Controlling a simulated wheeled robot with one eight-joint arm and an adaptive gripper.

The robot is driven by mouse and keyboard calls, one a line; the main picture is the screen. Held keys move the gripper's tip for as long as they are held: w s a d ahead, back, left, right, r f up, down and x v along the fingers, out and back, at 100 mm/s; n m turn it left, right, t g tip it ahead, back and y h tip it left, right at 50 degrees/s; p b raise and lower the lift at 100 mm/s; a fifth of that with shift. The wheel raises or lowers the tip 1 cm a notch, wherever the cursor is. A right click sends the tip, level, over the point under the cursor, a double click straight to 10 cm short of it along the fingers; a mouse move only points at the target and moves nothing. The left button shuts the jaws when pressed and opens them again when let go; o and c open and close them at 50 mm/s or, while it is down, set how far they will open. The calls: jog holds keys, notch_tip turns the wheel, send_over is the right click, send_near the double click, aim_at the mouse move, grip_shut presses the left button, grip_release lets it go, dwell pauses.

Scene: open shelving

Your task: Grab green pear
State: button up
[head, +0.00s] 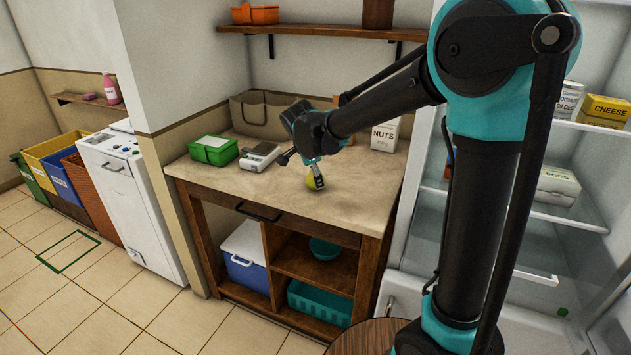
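The green pear (311,184), yellow-green and small in the picture, is at the middle of the beige countertop (355,188). My gripper (317,178) points down from the wrist right at the pear. One finger overlaps the pear's right side in the picture, and part of the pear is hidden behind it. The other finger is not clearly visible, so I cannot tell whether the fingers are closed on the pear. The pear appears to be at counter level.
Left of my gripper are a grey kitchen scale (260,156) and a green box (213,150). A beige bin (262,114) and a NUTS package (385,135) stand behind. A wooden shelf (325,32) hangs above. An open fridge (590,190) is at right. The counter's front is clear.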

jog(key=shift+a+x, duration=0.1)
jog(key=shift+x, duration=1.05)
jog(key=shift+a+x, duration=0.15)
jog(key=shift+x, duration=1.05)
jog(key=shift+c, duration=0.5)
jog(key=c, duration=1.3)
